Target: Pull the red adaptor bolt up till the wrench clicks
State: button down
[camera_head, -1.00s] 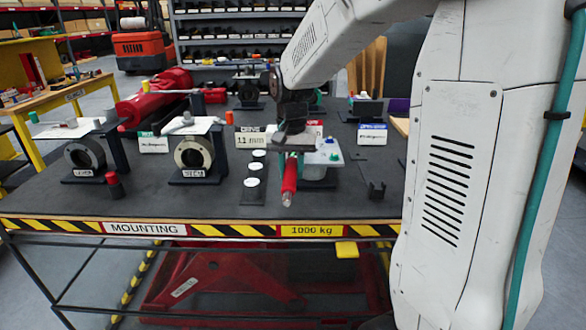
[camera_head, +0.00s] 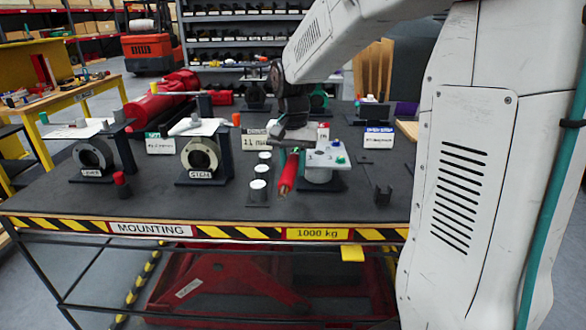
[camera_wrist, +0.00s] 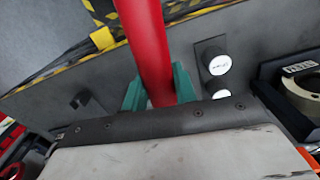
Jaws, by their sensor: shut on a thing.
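My gripper (camera_head: 291,152) has green jaws, one on each side of a long red rod (camera_head: 289,173). In the wrist view the jaws (camera_wrist: 158,92) are shut on the red rod (camera_wrist: 148,45), which runs up out of the picture. In the head view the rod is tilted, its pale tip pointing down toward the table front. It is just left of a white-topped block (camera_head: 325,156) with small coloured knobs. I cannot tell whether the rod is the wrench or the adaptor bolt, and any joint to the block is hidden.
On the dark table (camera_head: 330,215), round white-capped pieces (camera_head: 258,190) lie left of the rod. Ring stands (camera_head: 200,155) are further left. A dark forked holder (camera_head: 383,195) is at right. The table's front centre is clear.

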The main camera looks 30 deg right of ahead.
aim_at(293, 158)
jog(key=shift+r, duration=1.65)
